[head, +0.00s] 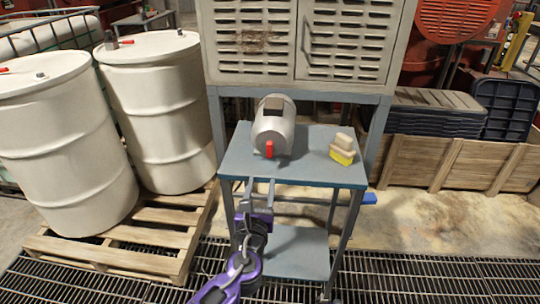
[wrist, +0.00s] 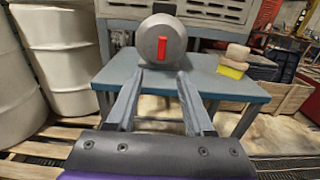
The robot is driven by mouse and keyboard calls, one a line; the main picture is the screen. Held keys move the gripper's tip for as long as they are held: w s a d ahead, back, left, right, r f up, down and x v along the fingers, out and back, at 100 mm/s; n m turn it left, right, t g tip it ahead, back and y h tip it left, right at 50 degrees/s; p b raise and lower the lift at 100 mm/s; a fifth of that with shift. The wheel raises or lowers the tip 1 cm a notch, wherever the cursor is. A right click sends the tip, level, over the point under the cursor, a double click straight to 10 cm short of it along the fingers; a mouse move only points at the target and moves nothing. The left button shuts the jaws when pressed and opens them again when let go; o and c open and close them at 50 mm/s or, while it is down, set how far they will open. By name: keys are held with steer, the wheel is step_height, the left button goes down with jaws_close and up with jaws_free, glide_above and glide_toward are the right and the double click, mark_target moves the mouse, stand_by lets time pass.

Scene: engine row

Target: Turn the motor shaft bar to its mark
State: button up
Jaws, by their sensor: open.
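The motor (head: 273,126) is a grey cylinder lying on a blue-grey table (head: 308,176), its round end facing me. A red shaft bar (head: 269,149) stands upright on that end. In the wrist view the bar (wrist: 162,48) shows near the middle of the motor's face (wrist: 161,38). I cannot make out the mark in either view. My gripper (head: 259,182) is open and empty at the table's front edge, short of the bar. In the wrist view its two fingers (wrist: 160,75) point at the motor from below the bar, apart from it.
A yellow and beige block or sponge stack (head: 342,149) sits on the table's right side. White drums (head: 160,110) stand on a wooden pallet (head: 105,252) at left. A vented cabinet (head: 300,40) rises behind the table. The table's front middle is clear.

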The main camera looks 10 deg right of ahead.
mark_target(269, 151)
steer(key=b+x, duration=0.1)
steer(key=x, duration=1.5)
steer(key=shift+s+d, duration=0.1)
jaws_close()
